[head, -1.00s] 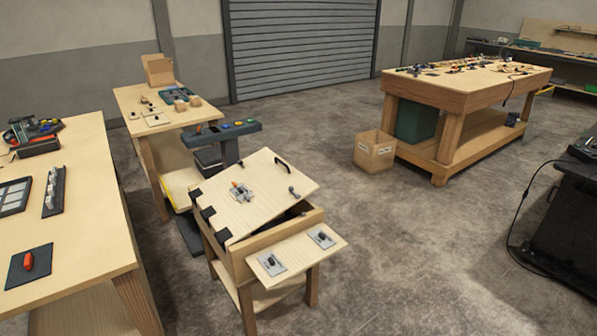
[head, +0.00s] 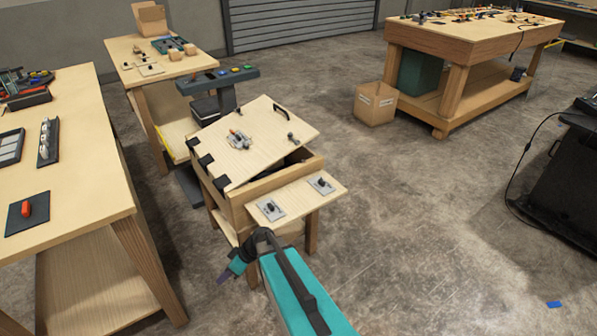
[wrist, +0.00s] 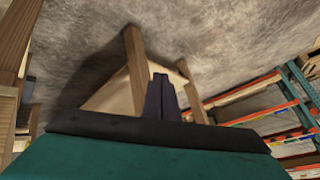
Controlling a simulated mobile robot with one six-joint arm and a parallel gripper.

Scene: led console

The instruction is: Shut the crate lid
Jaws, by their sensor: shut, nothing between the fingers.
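The wooden crate (head: 268,202) stands on legs in the middle of the head view. Its pale lid (head: 262,150) has black hinges along the left edge and sits tilted, partly open, with a dark gap under its right side. A black handle (head: 281,112) is at the lid's far corner. My gripper (head: 223,279) is low in front of the crate, apart from the lid, and its fingertips are small in the head view. In the wrist view my gripper's dark fingers (wrist: 162,82) are together with nothing between them, pointing towards wooden legs and a pale panel.
A shelf with two latch plates (head: 296,199) juts from the crate's front. A workbench (head: 70,190) stands close on the left. A pedestal with coloured buttons (head: 218,79) is behind the crate. Open concrete floor (head: 420,220) lies to the right.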

